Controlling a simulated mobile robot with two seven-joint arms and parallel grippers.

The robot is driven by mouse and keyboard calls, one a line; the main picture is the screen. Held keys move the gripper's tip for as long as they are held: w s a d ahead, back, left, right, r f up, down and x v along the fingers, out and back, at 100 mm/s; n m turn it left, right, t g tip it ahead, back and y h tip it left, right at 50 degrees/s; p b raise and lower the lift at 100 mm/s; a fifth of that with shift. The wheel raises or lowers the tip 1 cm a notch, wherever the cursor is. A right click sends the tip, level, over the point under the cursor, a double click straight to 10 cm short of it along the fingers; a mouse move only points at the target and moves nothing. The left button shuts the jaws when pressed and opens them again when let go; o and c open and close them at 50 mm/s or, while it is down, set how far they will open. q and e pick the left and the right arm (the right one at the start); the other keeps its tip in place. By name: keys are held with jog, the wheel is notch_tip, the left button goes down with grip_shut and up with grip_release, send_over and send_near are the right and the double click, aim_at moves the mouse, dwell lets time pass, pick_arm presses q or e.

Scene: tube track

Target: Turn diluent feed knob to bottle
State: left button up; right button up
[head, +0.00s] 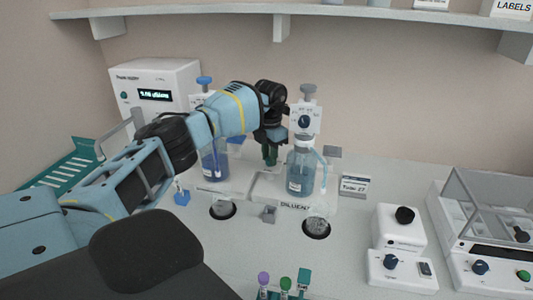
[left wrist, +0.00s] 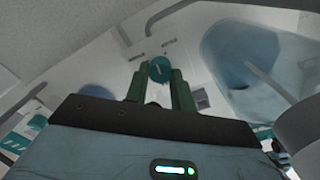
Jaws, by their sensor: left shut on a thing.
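My left gripper (head: 270,158) reaches down between the two bottle stations in the head view. In the left wrist view its green fingers (left wrist: 159,88) are shut on a round teal knob (left wrist: 159,69) with a pale line across its face. I take this for the diluent feed knob; in the head view the gripper hides it. The diluent bottle (head: 300,174), with blue liquid, stands just right of the gripper under a white dispenser head (head: 305,119). The DILUENT label (head: 294,206) is in front of it. My right gripper is not in view.
Another bottle (head: 214,165) stands left, partly behind my arm. A white display box (head: 155,85) and a green rack (head: 65,165) are at the left. Knobbed units (head: 397,258) stand at the right, capped tubes (head: 285,284) at the front. A shelf (head: 200,14) runs above.

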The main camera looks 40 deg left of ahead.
pick_arm(q)
jog(key=n+p, duration=0.1)
jog(key=n, duration=0.3)
jog(key=shift+r+n, duration=0.15)
jog(key=shift+n, duration=0.15)
jog(key=n, duration=0.3)
jog(key=shift+n+p, duration=0.3)
jog(key=shift+d+n, duration=0.1)
jog(key=shift+n, duration=1.1)
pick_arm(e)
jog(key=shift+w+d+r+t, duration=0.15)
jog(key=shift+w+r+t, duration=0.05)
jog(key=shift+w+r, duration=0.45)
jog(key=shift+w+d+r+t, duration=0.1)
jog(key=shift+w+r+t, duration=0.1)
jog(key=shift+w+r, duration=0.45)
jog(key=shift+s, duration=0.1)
pick_arm(q)
jog(key=o, duration=1)
jog(key=shift+r, duration=3.75)
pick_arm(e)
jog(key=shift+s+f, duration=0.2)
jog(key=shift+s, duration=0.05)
